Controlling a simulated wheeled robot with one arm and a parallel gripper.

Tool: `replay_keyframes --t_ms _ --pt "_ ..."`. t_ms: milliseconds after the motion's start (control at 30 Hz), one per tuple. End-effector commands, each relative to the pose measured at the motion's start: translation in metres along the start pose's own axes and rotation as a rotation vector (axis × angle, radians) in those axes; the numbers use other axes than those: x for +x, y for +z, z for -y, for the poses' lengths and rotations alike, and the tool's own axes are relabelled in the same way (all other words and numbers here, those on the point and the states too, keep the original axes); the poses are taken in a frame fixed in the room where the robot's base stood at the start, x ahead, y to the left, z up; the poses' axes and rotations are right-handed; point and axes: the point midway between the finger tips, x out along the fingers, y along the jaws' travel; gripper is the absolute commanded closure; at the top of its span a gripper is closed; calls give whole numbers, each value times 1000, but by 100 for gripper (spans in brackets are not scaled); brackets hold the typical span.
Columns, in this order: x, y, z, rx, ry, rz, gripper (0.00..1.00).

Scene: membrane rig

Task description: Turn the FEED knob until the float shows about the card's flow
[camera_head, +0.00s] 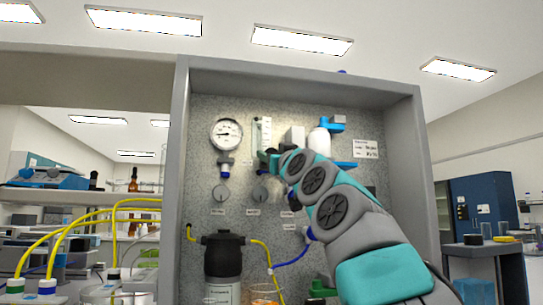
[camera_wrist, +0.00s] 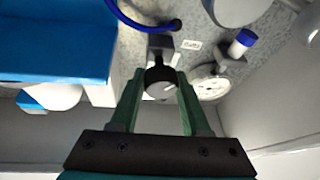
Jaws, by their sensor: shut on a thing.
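My gripper (camera_wrist: 157,90) is shut on a black knob (camera_wrist: 158,80) with a white pointer line, between the two green fingers in the wrist view. The label (camera_wrist: 192,45) near it is too small to read, so I cannot confirm it says FEED. In the head view my gripper (camera_head: 268,160) is at the base of the flow tube (camera_head: 263,131), and the gripper and arm hide the knob. The tube's upright scale shows, but the float's height is too small to read. The white card (camera_head: 366,148) is on the panel's right; its figures are not legible.
A white cylinder with blue fittings (camera_head: 319,140) is close right of my gripper. A black-topped vessel (camera_head: 223,255), a beaker and yellow and blue hoses are below.

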Motion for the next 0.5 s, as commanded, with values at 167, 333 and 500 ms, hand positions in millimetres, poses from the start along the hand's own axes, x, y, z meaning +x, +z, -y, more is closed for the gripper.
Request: replay_keyframes --t_ms 167,333,500 --pt "0 0 1 10 2 0 100" --pt "0 1 2 48 17 -3 100" --pt "0 0 2 116 49 -13 100"
